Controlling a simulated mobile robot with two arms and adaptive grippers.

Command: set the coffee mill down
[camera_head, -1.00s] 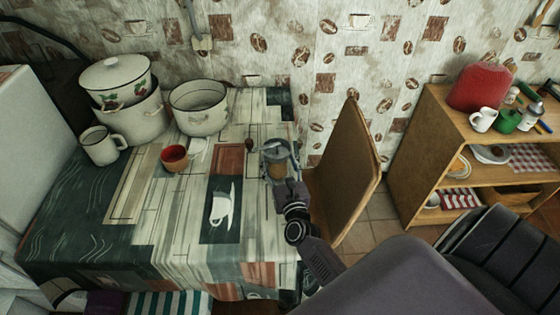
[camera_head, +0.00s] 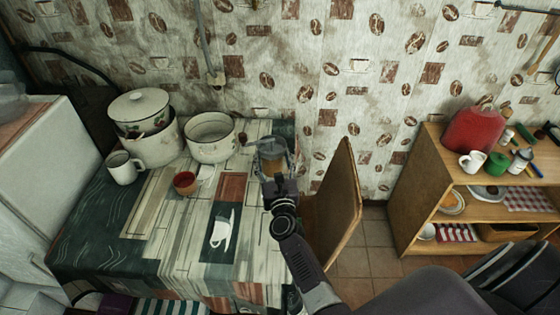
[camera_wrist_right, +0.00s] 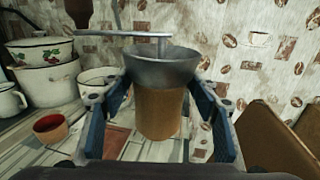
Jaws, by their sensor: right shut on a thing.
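The coffee mill (camera_head: 272,160) has a tan wooden body, a grey metal bowl on top and a crank. It stands upright at the right side of the table (camera_head: 180,250). My right gripper (camera_head: 276,178) is shut on it. In the right wrist view the mill (camera_wrist_right: 160,112) sits between the two blue-padded fingers of the gripper (camera_wrist_right: 160,110). I cannot tell whether its base touches the table. My left gripper is not in view.
A small red cup (camera_head: 185,183), a white mug (camera_head: 124,168), a white pot (camera_head: 210,138) and stacked enamel pots (camera_head: 150,145) stand left of the mill. A wooden chair (camera_head: 335,200) is close on the right. The table's front middle is clear.

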